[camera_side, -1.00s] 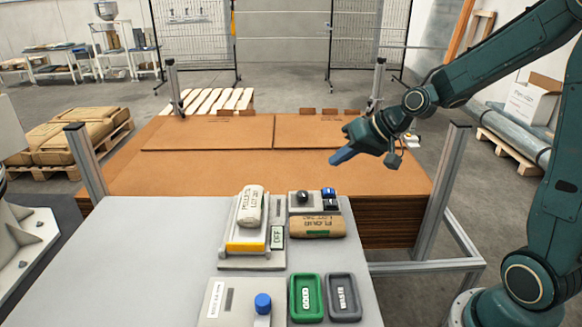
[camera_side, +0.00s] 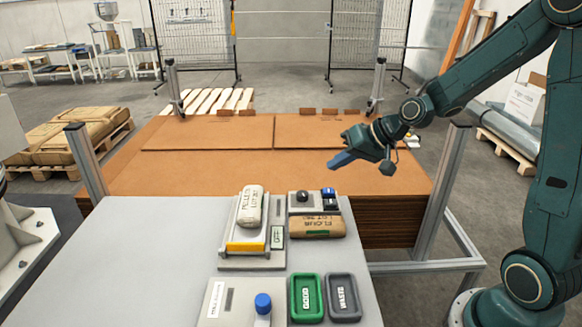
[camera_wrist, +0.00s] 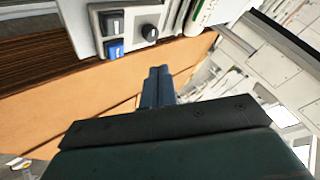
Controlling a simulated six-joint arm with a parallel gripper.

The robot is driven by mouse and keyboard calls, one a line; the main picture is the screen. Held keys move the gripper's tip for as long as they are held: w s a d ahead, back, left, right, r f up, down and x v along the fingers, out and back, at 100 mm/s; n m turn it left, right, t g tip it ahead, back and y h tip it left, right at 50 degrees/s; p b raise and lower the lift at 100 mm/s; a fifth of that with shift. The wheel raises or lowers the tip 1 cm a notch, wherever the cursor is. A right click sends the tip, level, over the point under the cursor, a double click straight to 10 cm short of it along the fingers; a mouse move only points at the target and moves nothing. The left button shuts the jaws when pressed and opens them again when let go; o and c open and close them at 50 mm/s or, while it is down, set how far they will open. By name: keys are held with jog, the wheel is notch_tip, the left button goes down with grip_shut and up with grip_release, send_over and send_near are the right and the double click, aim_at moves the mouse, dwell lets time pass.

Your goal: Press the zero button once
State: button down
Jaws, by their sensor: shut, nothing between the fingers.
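A control panel (camera_side: 290,209) stands at the far edge of the grey table, with a black knob (camera_side: 303,197), a blue button (camera_side: 328,191) and a dark button (camera_side: 330,204). The wrist view shows the same knob (camera_wrist: 150,32), blue button (camera_wrist: 114,48) and dark button (camera_wrist: 113,22). The button labels are too small to read, so I cannot tell which is the zero button. My gripper (camera_side: 334,163) is shut and empty, above the brown boards beyond the panel, apart from the buttons. Its fingertips (camera_wrist: 158,72) point towards the panel side in the wrist view.
A scale (camera_side: 246,262) holding a pellets bag (camera_side: 251,205) stands left of the panel, with a small display (camera_side: 277,237). A flour bag (camera_side: 318,227) lies in front of the panel. Green (camera_side: 306,315) and dark (camera_side: 343,315) trays and a blue-topped knob (camera_side: 263,303) are nearer.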

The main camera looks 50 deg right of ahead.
aim_at(336, 203)
jog(key=shift+f, duration=3.75)
jog(key=shift+f, duration=0.95)
jog(key=shift+r, duration=0.15)
dwell(0.6)
jog(key=shift+r, duration=0.8)
jog(key=shift+r, duration=0.15)
jog(key=shift+r, duration=2.35)
